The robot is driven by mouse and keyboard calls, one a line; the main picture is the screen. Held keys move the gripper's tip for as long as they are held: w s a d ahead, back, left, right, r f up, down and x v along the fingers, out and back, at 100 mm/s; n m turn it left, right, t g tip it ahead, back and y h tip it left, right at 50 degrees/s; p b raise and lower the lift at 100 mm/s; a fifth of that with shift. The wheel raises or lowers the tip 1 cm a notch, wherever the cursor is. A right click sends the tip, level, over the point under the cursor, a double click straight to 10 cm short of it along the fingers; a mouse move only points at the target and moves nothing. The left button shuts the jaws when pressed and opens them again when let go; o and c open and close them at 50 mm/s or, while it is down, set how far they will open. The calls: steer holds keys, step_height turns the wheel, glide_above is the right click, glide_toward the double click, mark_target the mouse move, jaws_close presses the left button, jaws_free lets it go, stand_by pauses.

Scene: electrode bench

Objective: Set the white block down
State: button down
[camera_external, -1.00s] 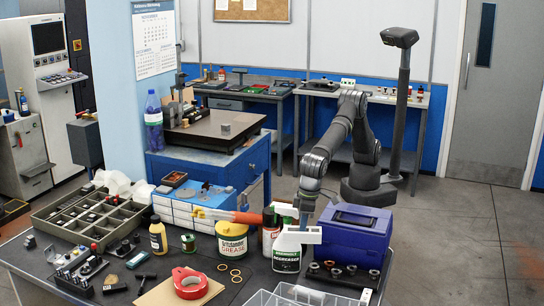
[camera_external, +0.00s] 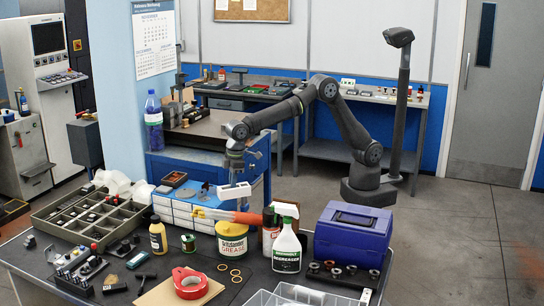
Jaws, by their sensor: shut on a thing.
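The white block (camera_external: 234,191) is a long pale bar. My gripper (camera_external: 235,182) is shut on it from above and holds it raised. In the picture the block is above the yellow grease tub (camera_external: 231,240) and the orange-handled tool (camera_external: 228,215), in front of the blue cabinet's drawers. I cannot tell how high it is above what lies beneath. The fingertips are small and partly hidden by the block.
A white degreaser spray bottle (camera_external: 287,246) and a blue toolbox (camera_external: 352,235) stand to the right. A compartment tray (camera_external: 91,222) lies at the left. Red tape (camera_external: 189,282), a brown bottle (camera_external: 158,236) and small parts crowd the dark bench.

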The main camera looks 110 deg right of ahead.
steer(key=d+f, duration=0.2)
steer(key=d, duration=0.7)
steer(key=d+r+m, duration=0.3)
steer(key=d+r, duration=0.3)
steer(key=d, duration=0.5)
steer(key=s+d+r+m+h, duration=0.1)
steer(key=d+r+m, duration=0.3)
steer(key=d, duration=0.7)
steer(key=d+r+m, duration=0.2)
steer(key=d+r, duration=0.5)
steer(key=d, duration=0.4)
steer(key=s+d+r+m+g, duration=0.1)
steer(key=s+d+r+m, duration=0.3)
steer(key=s+d, duration=0.8)
steer(key=s+d+r+m, duration=0.2)
steer(key=s+d+m, duration=0.3)
steer(key=s+d, duration=0.75)
steer(key=w+a+f, duration=0.1)
steer(key=w+f, duration=0.1)
steer(key=w+a+f, duration=0.2)
steer(key=w, duration=0.1)
steer(key=w+a+f, duration=0.2)
steer(key=w+f, duration=0.1)
steer(key=shift+w+a, duration=0.15)
steer(key=shift+w, duration=0.05)
steer(key=shift+f, duration=1.95)
steer(key=shift+f, duration=0.15)
